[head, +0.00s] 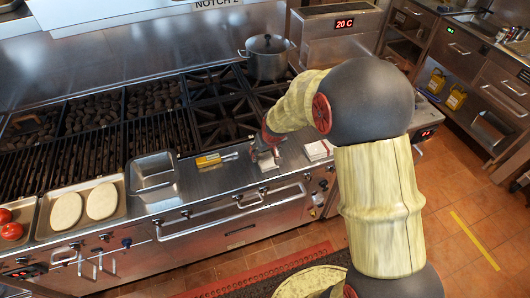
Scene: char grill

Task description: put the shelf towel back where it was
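My gripper (265,158) points down at the front steel shelf (213,181) of the grill. A small pale item (269,166) shows right at its fingertips; it may be a folded towel, but the gripper partly hides it. I cannot tell whether the fingers are shut on it or apart. A white folded cloth-like item (318,150) lies on the shelf to the right of the gripper, apart from it. I cannot tell which of the two is the shelf towel.
A yellow-handled tool (209,160) lies left of the gripper, beside an empty steel pan (153,176). A tray with two pale flat rounds (86,205) and tomatoes (11,231) are further left. A lidded pot (267,57) stands on the burners behind.

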